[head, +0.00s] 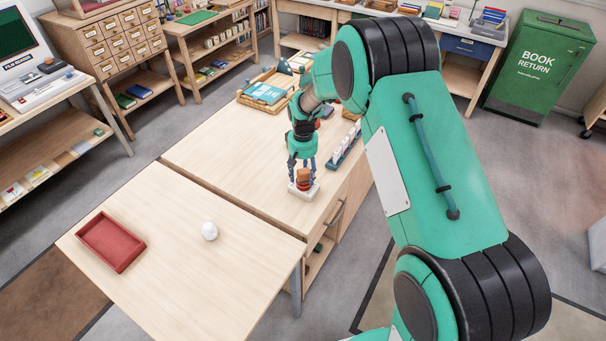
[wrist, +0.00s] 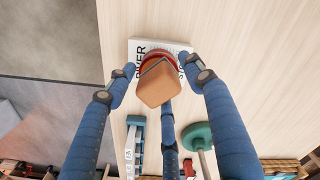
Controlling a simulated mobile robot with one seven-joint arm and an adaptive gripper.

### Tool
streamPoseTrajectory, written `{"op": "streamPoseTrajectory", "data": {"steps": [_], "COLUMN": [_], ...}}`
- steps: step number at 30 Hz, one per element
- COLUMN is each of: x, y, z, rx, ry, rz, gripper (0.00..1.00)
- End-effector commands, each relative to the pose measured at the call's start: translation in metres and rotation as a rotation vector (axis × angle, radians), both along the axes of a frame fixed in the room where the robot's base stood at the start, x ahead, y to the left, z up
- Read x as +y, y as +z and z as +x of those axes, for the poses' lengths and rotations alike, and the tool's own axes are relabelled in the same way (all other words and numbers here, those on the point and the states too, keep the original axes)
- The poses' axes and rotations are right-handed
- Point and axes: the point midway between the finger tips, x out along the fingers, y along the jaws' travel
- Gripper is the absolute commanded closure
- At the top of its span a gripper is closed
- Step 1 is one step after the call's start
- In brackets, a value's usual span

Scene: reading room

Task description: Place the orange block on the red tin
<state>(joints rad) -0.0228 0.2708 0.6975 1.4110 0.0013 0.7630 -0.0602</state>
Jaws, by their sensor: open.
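The orange block (head: 304,174) appears to rest on the red tin (head: 303,186), which stands on a white book (head: 291,188) near the right edge of the wooden cabinet top. In the wrist view the orange block (wrist: 160,84) covers much of the red tin (wrist: 152,57), and the white book (wrist: 184,47) shows behind them. My gripper (head: 302,161) points down over the stack. Its blue fingers spread around the block in the wrist view (wrist: 160,88), with gaps beside it. The contact between block and tin is partly hidden.
A blue rack with white pieces (head: 345,146) stands close to the right of the gripper. A wooden tray with a teal book (head: 265,93) lies farther back. A red tray (head: 97,252) and a white rounded object (head: 209,231) sit on the front table, which is otherwise clear.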

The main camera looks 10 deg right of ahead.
Motion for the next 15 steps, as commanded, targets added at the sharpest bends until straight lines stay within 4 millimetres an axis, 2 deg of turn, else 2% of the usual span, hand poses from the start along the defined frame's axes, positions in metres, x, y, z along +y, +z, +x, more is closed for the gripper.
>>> {"op": "streamPoseTrajectory", "data": {"steps": [8, 15], "x": [0.000, 0.000], "y": [0.014, 0.047], "z": [0.001, 0.001], "rx": [-0.002, -0.003], "ry": [0.000, 0.000], "rz": [0.000, 0.000], "gripper": [0.48, 0.48]}}
